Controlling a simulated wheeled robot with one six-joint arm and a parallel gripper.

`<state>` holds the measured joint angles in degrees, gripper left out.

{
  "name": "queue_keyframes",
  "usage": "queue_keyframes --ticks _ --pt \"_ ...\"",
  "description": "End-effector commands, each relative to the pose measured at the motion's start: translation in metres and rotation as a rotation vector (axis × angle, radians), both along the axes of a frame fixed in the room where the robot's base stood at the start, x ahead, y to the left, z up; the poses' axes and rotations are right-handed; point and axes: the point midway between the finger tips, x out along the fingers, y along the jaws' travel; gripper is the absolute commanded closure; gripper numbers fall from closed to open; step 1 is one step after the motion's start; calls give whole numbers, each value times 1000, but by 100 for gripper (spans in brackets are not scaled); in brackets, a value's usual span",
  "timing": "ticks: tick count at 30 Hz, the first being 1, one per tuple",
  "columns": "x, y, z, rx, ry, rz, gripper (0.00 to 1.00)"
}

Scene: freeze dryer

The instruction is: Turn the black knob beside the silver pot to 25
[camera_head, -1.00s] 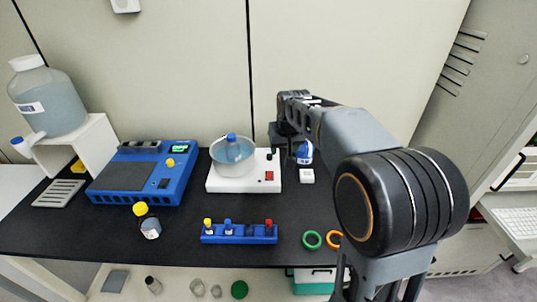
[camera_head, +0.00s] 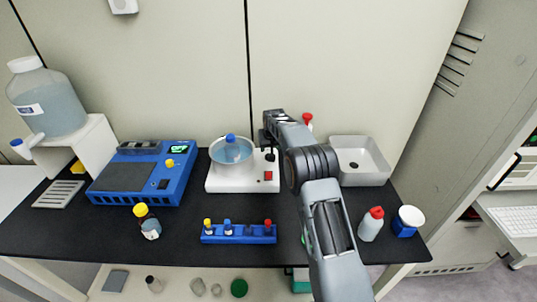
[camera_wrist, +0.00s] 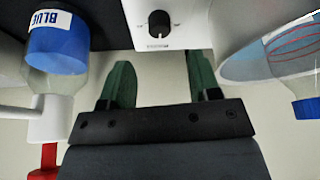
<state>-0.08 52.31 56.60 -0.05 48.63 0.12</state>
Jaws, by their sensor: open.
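The silver pot (camera_head: 218,155) stands on a white base (camera_head: 226,185) in the head view, with a blue-capped bottle in it. In the wrist view its side (camera_wrist: 240,65) fills the upper right. The black knob (camera_wrist: 159,20) is on the base's white panel, top middle of the wrist view; its pointer and scale are too small to read. My gripper (camera_wrist: 158,60) is open and empty. Its two green-grey fingers point at the knob, one to each side in the picture, with the tips apart from it. In the head view, my gripper is just above the base's right end.
A blue device (camera_head: 130,185) stands left of the base, a blue rack (camera_head: 240,240) in front. A grey basin (camera_head: 365,175) and red-capped bottle (camera_head: 371,228) are right of my arm.

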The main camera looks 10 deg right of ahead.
Motion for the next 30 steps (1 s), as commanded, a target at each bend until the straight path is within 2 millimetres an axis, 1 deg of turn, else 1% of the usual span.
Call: queue_keyframes --ticks 1,3,6,9,12,15,20,28,30 --pt "4 0 -9 0 2 0 43" --pt "9 0 -22 0 3 0 43" --pt "15 0 -37 0 2 0 43" --pt "21 0 -50 0 0 0 43" --pt "25 0 -58 0 -1 0 43" --pt "27 0 -64 0 0 0 43" --pt "29 0 -69 0 -1 0 43" --pt "29 0 -69 0 -1 0 43" --pt "29 0 -69 0 -1 0 49"
